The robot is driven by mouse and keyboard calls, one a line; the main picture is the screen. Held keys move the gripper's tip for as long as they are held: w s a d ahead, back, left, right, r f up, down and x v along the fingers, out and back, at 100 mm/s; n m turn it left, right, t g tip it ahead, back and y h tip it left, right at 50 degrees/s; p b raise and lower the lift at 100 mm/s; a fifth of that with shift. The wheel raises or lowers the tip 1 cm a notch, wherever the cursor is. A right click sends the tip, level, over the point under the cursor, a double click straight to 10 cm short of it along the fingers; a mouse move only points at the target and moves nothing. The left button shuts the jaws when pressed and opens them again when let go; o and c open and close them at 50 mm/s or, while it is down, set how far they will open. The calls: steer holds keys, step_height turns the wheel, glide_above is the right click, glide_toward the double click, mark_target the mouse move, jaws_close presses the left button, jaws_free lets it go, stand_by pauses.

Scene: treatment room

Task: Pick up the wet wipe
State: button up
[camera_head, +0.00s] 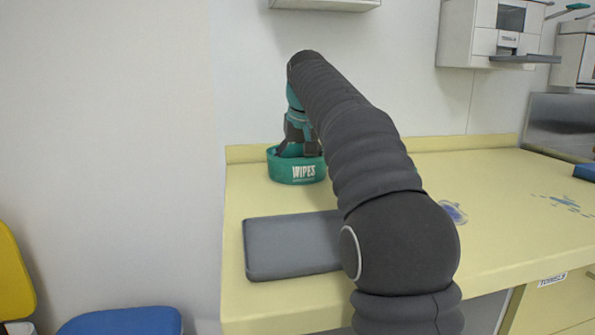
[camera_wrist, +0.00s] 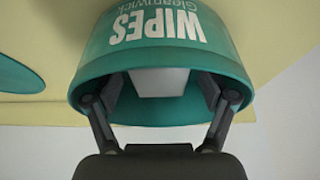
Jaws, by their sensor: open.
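The wet wipe (camera_wrist: 160,82) shows as a white piece inside a round green tub labelled "WIPES" (camera_wrist: 156,52) in the wrist view, where the tub appears upside down. In the head view the tub (camera_head: 297,172) stands on the yellow counter near the back wall. My gripper (camera_head: 299,151) points down into the tub's open top. In the wrist view my gripper (camera_wrist: 161,98) is open, with one finger on each side of the wipe and apart from it. The wipe itself is not visible in the head view.
A grey tray-like slab (camera_head: 290,246) lies on the counter (camera_head: 490,190) in front of the tub, partly behind my arm. Blue stains mark the counter to the right. Wall dispensers (camera_head: 493,32) hang at the upper right. A flat teal shape (camera_wrist: 28,76) lies beside the tub.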

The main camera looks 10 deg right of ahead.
steer(key=c, duration=0.9)
steer(key=shift+r, duration=0.1)
steer(key=shift+r, duration=0.45)
step_height(320, 180, up, 4)
steer(key=shift+f+p, duration=0.1)
steer(key=shift+p, duration=1.15)
steer(key=s+d+r, duration=0.6)
steer(key=s+d, duration=0.1)
steer(key=d, duration=0.2)
steer(key=shift+s+r, duration=0.15)
steer(key=shift+s, duration=0.1)
